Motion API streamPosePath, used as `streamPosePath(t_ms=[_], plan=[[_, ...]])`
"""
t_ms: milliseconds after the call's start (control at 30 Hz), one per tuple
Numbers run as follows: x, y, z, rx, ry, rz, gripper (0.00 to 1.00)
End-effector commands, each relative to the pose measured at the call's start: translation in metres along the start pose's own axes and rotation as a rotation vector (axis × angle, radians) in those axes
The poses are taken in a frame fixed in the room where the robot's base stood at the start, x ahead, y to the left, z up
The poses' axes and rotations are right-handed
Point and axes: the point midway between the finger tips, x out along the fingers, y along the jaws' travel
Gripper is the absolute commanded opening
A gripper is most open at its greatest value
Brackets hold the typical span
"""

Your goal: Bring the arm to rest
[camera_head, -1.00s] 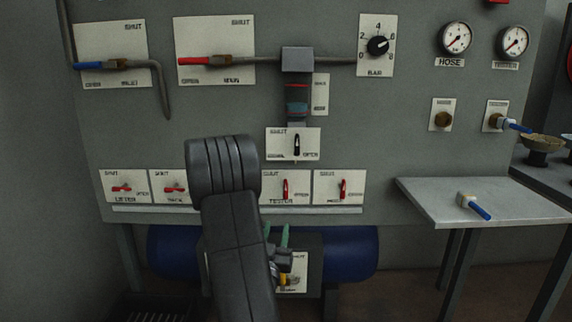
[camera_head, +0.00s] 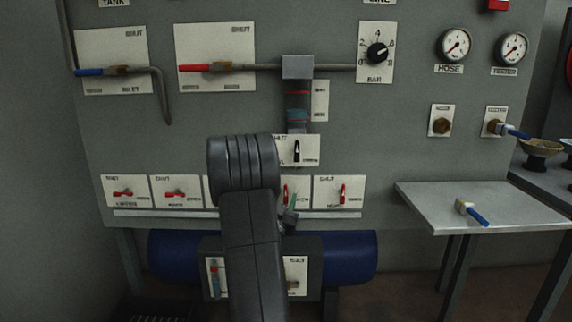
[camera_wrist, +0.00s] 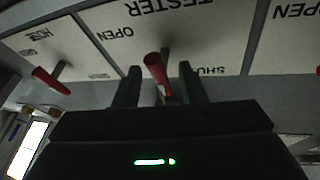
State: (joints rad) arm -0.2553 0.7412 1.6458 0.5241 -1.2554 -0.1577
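My gripper (camera_head: 292,202) is at the lower row of valve plates, in front of the TESTER plate. In the wrist view its two dark fingers (camera_wrist: 160,84) are apart. The red TESTER lever (camera_wrist: 155,70) shows between and beyond them, with clear gaps at both sides; I cannot tell whether anything touches. In the head view the TESTER lever (camera_head: 285,192) is partly covered by the gripper. My arm (camera_head: 250,230) reaches up from the bottom and hides part of the lower plate row.
The HOSE lever (camera_head: 343,191) is right of the gripper, and it shows at left in the wrist view (camera_wrist: 50,80). A black-handled valve (camera_head: 297,151) is just above. A shelf (camera_head: 430,197) with a blue-handled part (camera_head: 473,212) juts out at right. A blue tank (camera_head: 350,257) is below.

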Motion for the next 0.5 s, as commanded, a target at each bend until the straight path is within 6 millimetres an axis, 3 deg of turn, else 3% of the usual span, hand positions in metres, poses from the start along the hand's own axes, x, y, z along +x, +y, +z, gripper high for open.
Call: streamPosePath(t_ms=[500], plan=[[0.0017,-0.0038,-0.0061,0.341,-0.075,0.140,0.37]])
